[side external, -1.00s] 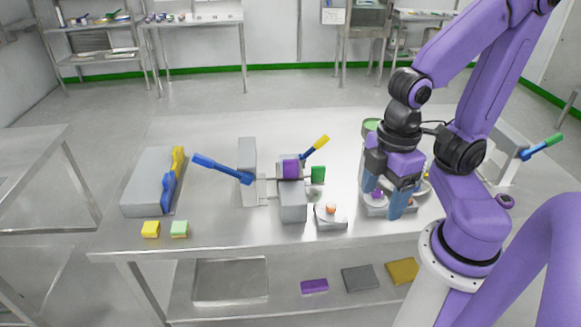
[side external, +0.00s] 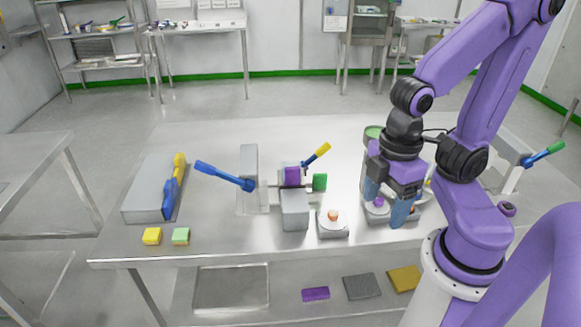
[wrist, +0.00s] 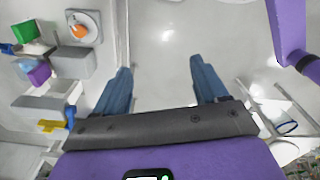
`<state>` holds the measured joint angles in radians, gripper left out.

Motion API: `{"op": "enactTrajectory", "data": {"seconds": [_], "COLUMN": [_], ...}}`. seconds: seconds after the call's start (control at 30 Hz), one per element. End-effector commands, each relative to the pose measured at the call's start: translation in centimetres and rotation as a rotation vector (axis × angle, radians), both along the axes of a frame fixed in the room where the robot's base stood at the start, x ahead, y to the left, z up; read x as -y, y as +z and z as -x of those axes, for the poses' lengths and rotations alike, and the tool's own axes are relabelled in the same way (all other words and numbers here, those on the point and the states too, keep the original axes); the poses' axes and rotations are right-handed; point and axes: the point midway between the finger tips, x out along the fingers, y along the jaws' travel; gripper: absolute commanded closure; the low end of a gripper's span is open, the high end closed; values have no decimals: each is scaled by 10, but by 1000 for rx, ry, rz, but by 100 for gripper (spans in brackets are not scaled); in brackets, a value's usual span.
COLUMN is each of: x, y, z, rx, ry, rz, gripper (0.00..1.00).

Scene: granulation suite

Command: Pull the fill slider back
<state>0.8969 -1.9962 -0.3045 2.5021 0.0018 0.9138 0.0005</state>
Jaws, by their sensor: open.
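A small purple block (side external: 292,175) sits at a grey block (side external: 294,212) in the middle of the table, with a thin rod, a green tab (side external: 320,182) and a yellow lever (side external: 317,154) beside it. No label shows which part is the fill slider. In the wrist view the purple block (wrist: 39,73) and green piece (wrist: 26,33) lie at upper left, outside the jaws. My gripper (side external: 388,205) is open and points down to the right of them, around or close to a purple knob (side external: 378,201). In the wrist view the fingers (wrist: 160,72) have only bare surface between them.
An orange-knobbed dial (side external: 333,216) stands between the grey block and my gripper. A blue lever (side external: 222,174) juts left from a grey upright (side external: 249,163). Yellow (side external: 152,236) and green (side external: 181,236) blocks lie front left. The front middle of the table is clear.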

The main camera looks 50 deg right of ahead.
Motion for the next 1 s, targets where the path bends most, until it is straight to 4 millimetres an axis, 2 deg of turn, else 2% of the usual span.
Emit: {"op": "enactTrajectory", "data": {"seconds": [0.2, 0.37, 0.67, 0.87, 1.0], "x": [-2, -9, -12, 5, 25], "y": [1, 6, 17, 21, 22], "z": [-5, -34, -123, -183, -223], "rx": [0, -4, -13, -20, -23], "ry": [-32, -201, -696, -1029, -1261], "rz": [1, 3, 6, 7, 8], "gripper": [28, 28, 28, 28, 28]}}
